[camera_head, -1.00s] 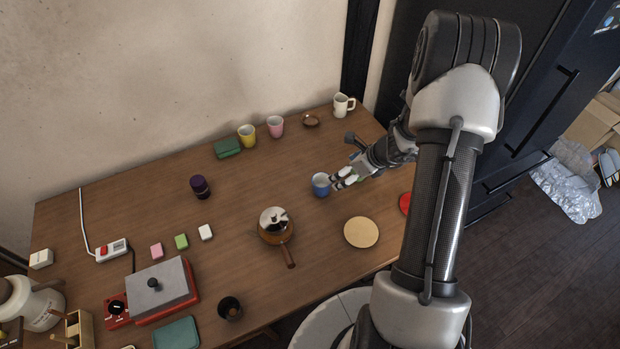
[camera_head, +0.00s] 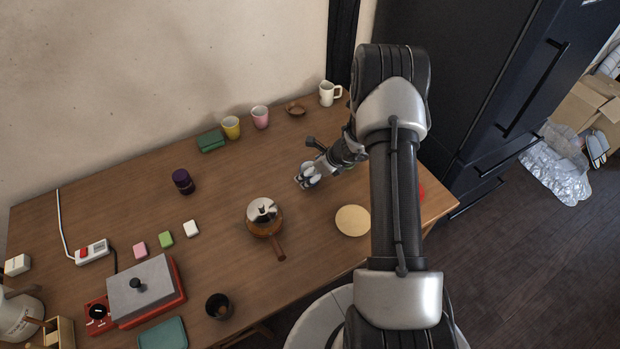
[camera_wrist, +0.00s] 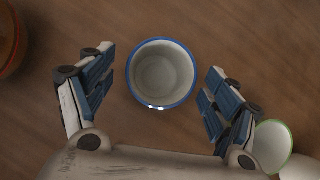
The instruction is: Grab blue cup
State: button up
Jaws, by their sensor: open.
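The blue cup (camera_wrist: 162,75) is seen from above in the wrist view, with a blue rim and a pale, empty inside. It stands upright on the wooden table. My gripper (camera_wrist: 160,68) is open, with one finger on each side of the cup and a visible gap between each finger and the rim. In the head view my gripper (camera_head: 304,180) is low over the middle right of the table and hides the cup.
Yellow (camera_head: 231,127) and pink (camera_head: 260,117) cups and a white mug (camera_head: 329,93) stand toward the back. Table between is clear.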

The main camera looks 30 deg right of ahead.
jog(key=shift+x, duration=1)
jog(key=shift+s+r, duration=0.1)
jog(key=c, duration=1.2)
